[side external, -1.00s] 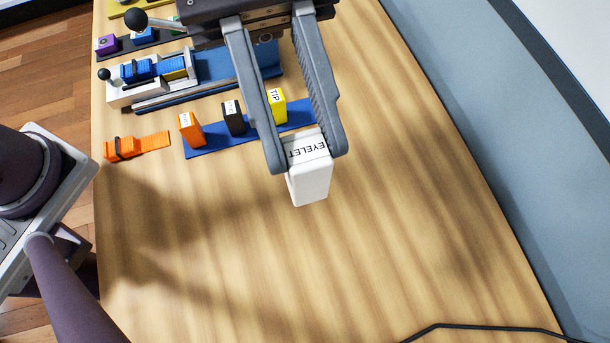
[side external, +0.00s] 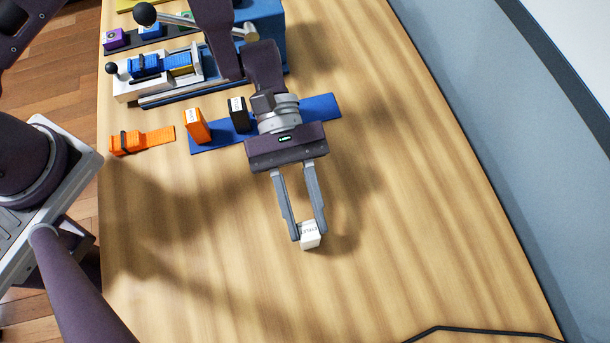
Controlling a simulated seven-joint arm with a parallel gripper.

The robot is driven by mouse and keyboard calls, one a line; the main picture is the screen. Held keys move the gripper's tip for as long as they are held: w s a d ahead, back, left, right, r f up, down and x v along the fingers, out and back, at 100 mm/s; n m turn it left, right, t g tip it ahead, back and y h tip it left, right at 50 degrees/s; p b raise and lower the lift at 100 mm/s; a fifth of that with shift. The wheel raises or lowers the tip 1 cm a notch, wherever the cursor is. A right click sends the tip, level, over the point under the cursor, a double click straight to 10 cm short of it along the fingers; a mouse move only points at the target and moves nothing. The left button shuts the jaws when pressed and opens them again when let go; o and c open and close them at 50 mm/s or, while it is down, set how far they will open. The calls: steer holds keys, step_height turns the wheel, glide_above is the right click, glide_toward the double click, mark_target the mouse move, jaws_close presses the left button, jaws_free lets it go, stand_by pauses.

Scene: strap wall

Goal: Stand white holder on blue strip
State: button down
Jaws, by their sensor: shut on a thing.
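The white holder (side external: 309,236), with dark lettering on top, is between the fingertips of my gripper (side external: 308,232). My gripper is shut on it. The holder is over the bare wood in front of the blue strip; whether it touches the table I cannot tell. The blue strip (side external: 321,107) lies flat on the table behind my gripper. An orange holder (side external: 198,126) and a black holder (side external: 239,114) stand on it. My wrist covers the middle-right part of the strip, and the yellow holder seen there earlier is hidden.
An orange strap (side external: 142,141) lies left of the strip. A white and blue strap fixture (side external: 157,75) with a lever stands behind it. A black cable (side external: 480,329) runs along the front right.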

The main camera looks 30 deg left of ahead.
steer(key=shift+f, duration=0.2)
steer(key=c, duration=1.1)
jaws_free()
steer(key=shift+r, duration=0.1)
steer(key=shift+w+a+r, duration=0.2)
steer(key=shift+w, duration=0.1)
steer(key=v, duration=0.4)
steer(key=shift+w+a, duration=0.15)
steer(key=shift+w, duration=0.05)
step_height(320, 180, up, 7)
steer(key=shift+s+r, duration=0.1)
